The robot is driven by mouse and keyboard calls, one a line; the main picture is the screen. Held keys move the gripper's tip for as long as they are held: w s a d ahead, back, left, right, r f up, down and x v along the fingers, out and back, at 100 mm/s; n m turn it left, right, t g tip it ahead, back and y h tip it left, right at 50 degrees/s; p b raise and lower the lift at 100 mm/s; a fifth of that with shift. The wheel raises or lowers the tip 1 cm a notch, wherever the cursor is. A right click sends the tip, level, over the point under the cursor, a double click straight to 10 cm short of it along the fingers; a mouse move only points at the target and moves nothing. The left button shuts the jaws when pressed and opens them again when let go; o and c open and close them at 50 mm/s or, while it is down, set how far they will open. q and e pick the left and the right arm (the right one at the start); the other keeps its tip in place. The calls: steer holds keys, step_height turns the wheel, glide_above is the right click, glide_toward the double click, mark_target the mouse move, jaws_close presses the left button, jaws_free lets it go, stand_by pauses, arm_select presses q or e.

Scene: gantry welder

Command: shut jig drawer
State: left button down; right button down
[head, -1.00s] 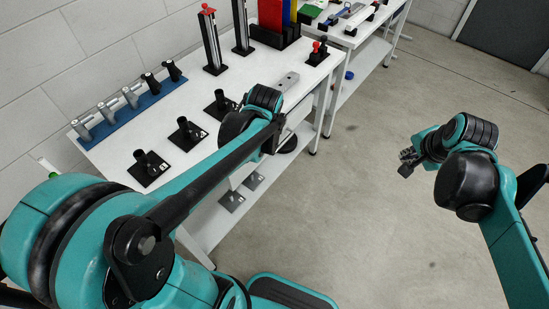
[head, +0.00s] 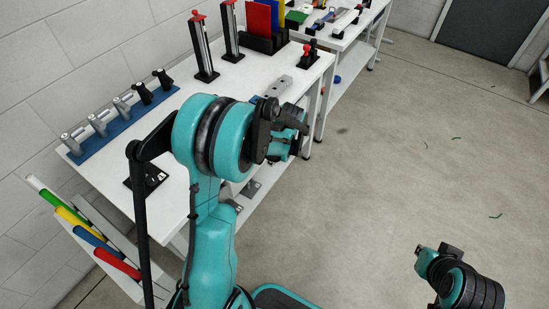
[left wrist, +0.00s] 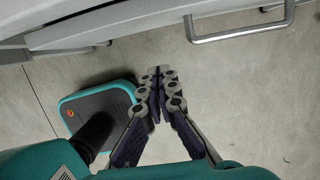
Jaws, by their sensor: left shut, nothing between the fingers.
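In the left wrist view, a white drawer front (left wrist: 120,22) runs across the top. A silver bar handle (left wrist: 240,36) is at upper right. Which drawer this is, and how far it stands out, I cannot tell. My left gripper (left wrist: 157,74) is shut and empty, below the white front and left of the handle, apart from it in the picture. In the head view, my left arm hides the bench's front where the drawer would be. My right gripper (head: 420,251) is at lower right over open floor, far from the bench; its fingers are too small to read.
The white bench (head: 185,115) carries a blue rack (head: 120,128) of clamps, upright posts and a black holder with coloured plates. A slanted rack (head: 105,250) with coloured tubes stands at left. A second table (head: 345,35) stands behind.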

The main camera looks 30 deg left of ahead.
arm_select(q)
steer(key=a+f+b, duration=0.2)
steer(key=a+f, duration=0.1)
steer(key=a, duration=0.2)
steer(key=shift+w+f+b, duration=0.2)
steer(key=shift+f+b, duration=0.15)
